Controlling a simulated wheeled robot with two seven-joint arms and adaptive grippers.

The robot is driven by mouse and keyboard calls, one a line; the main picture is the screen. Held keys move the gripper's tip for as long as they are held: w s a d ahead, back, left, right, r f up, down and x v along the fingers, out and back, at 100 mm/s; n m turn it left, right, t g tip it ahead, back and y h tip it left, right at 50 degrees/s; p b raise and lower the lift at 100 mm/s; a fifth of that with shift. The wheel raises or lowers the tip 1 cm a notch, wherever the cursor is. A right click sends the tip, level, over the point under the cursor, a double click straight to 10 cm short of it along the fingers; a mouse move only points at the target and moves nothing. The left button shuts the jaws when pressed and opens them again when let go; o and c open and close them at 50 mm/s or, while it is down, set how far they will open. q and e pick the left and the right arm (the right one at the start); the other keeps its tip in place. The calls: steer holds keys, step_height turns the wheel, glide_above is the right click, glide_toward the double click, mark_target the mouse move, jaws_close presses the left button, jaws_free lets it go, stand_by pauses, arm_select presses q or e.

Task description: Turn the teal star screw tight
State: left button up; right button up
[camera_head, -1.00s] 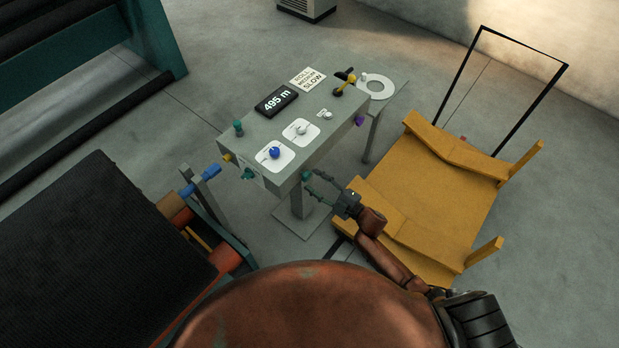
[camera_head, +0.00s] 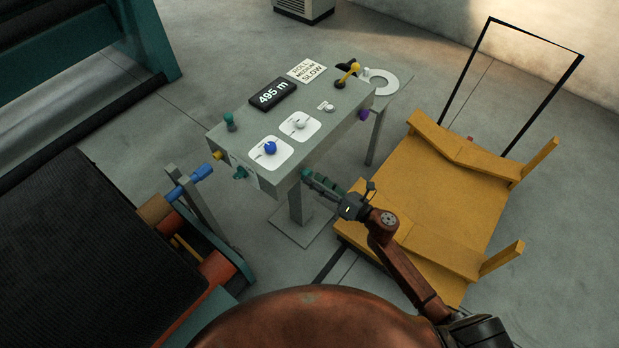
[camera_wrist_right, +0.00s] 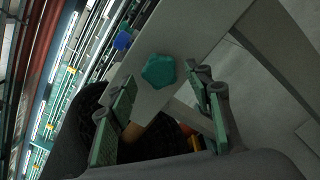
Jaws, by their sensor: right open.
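The teal star screw (camera_wrist_right: 158,71) has a lobed head and sits on a grey face in the right wrist view, ahead of and between my spread fingers. My left gripper is out of view.
The grey console (camera_head: 238,137) carries a blue knob (camera_head: 270,147), a white knob, a display and a yellow lever (camera_head: 348,72). A purple knob (camera_head: 363,114) is on its right side. A yellow cart (camera_head: 440,205) stands close to my right arm. A blue crank (camera_head: 200,173) is at left.

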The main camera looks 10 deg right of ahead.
steer(key=x, duration=0.2)
steer(key=shift+w+a, duration=0.3)
stand_by(0.3)
jaws_close()
stand_by(0.5)
